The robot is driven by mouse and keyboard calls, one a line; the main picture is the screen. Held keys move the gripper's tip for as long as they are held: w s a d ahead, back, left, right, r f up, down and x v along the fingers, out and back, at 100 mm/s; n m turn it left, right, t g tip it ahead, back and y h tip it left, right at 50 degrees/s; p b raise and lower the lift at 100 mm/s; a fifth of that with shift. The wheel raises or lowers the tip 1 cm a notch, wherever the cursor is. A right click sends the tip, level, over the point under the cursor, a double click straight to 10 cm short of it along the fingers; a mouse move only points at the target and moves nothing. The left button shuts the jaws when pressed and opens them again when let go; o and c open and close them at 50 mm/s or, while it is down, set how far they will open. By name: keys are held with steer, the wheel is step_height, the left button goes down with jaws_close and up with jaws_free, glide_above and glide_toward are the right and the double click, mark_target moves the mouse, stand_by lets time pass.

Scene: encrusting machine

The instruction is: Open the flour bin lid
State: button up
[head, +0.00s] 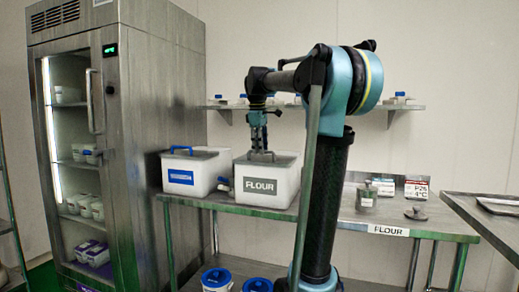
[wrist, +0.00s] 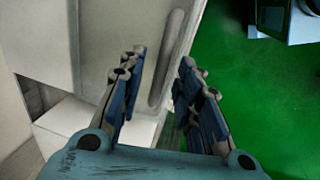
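The flour bin (head: 270,190) is a white tub with a grey FLOUR label, standing on the steel table in the head view. Its lid (head: 285,160) is on top and looks closed. My gripper (head: 258,148) points down over the lid, its fingertips close to the lid's grey handle. In the wrist view the grey bar handle (wrist: 170,55) lies between the two blue fingers of my gripper (wrist: 163,60). The fingers are apart, with gaps beside the handle. Whether a fingertip touches it I cannot tell.
A white bin with a blue label and blue handle (head: 187,172) stands close on the left. A steel fridge (head: 150,100) is further left. A wall shelf (head: 400,107) runs behind. Small weights (head: 366,196) and a sign stand on the table to the right.

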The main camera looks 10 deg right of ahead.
jaws_close()
steer(key=shift+w, duration=0.1)
steer(key=w+d, duration=0.2)
steer(key=w, duration=0.2)
steer(key=w+d, duration=0.2)
steer(key=w, duration=0.2)
steer(key=w+d, duration=0.2)
steer(key=w, duration=0.1)
steer(key=shift+w, duration=0.4)
jaws_free()
step_height(320, 180, up, 12)
steer(key=s+a, duration=0.1)
steer(key=s, duration=0.1)
steer(key=shift+f, duration=0.2)
